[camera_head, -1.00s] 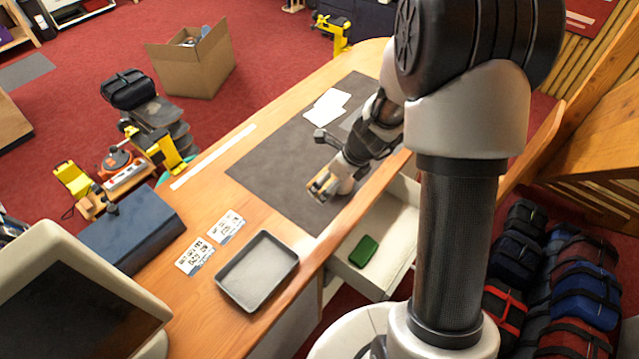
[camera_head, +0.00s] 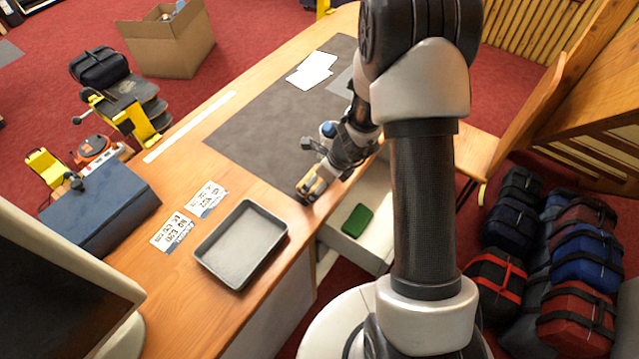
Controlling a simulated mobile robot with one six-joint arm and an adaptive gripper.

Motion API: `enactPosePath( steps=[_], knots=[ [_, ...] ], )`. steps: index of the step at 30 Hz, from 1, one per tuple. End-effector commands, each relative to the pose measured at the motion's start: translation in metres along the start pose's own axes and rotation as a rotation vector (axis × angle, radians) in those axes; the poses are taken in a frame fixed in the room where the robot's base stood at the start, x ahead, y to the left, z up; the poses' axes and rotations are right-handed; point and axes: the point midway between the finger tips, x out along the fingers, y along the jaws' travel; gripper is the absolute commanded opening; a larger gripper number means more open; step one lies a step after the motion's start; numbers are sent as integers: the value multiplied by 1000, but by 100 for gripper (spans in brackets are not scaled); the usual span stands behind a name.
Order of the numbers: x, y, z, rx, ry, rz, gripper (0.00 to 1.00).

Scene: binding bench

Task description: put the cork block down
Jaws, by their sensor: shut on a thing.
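My gripper (camera_head: 308,191) is over the front edge of the wooden bench (camera_head: 262,190), just right of the grey tray and near the corner of the dark mat. It is shut on a small tan block, the cork block (camera_head: 314,183), which shows between the fingers. The fingers cover part of the block. I cannot tell whether the block touches the bench top.
The dark mat (camera_head: 262,135) is mostly bare, with white sheets (camera_head: 311,70) at its far end. Printed cards (camera_head: 172,233) lie left of the tray. An open drawer (camera_head: 372,252) below the bench edge holds a green block (camera_head: 357,220). A blue box (camera_head: 100,205) stands at left.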

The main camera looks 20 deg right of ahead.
Motion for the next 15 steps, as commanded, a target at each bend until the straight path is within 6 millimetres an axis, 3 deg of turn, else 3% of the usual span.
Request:
enactPosePath(
  steps=[10,11,15],
  knots=[
    [2,0,-1,0,-1,-1,64],
    [3,0,-1,0,-1,-1,88],
    [2,0,0,0,-1,-1,97]
  ],
)
